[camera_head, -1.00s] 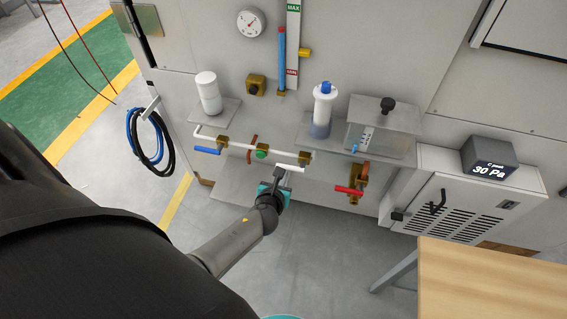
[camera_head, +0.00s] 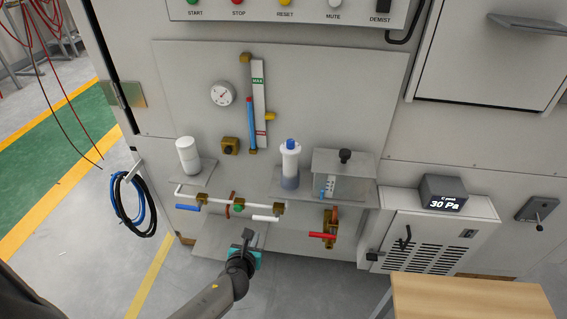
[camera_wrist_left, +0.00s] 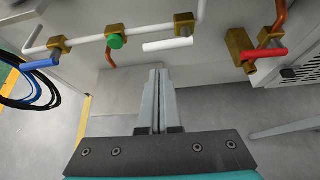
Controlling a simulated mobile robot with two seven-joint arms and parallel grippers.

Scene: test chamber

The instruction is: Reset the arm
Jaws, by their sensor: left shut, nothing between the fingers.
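My left gripper (camera_head: 247,238) reaches in from the bottom left, just below the white-handled valve (camera_head: 266,218) on the white pipe. In the left wrist view its two fingers (camera_wrist_left: 159,75) are together with nothing between them. They point at the panel, beneath the white handle (camera_wrist_left: 168,44), and appear apart from it. My right gripper is in neither view.
The pipe also carries a blue handle (camera_head: 188,207) and a green knob (camera_head: 239,208). A red-handled valve (camera_head: 323,236) is right of the gripper. A wooden table (camera_head: 465,298) stands at lower right; a cable coil (camera_head: 133,205) hangs at left. Floor below is open.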

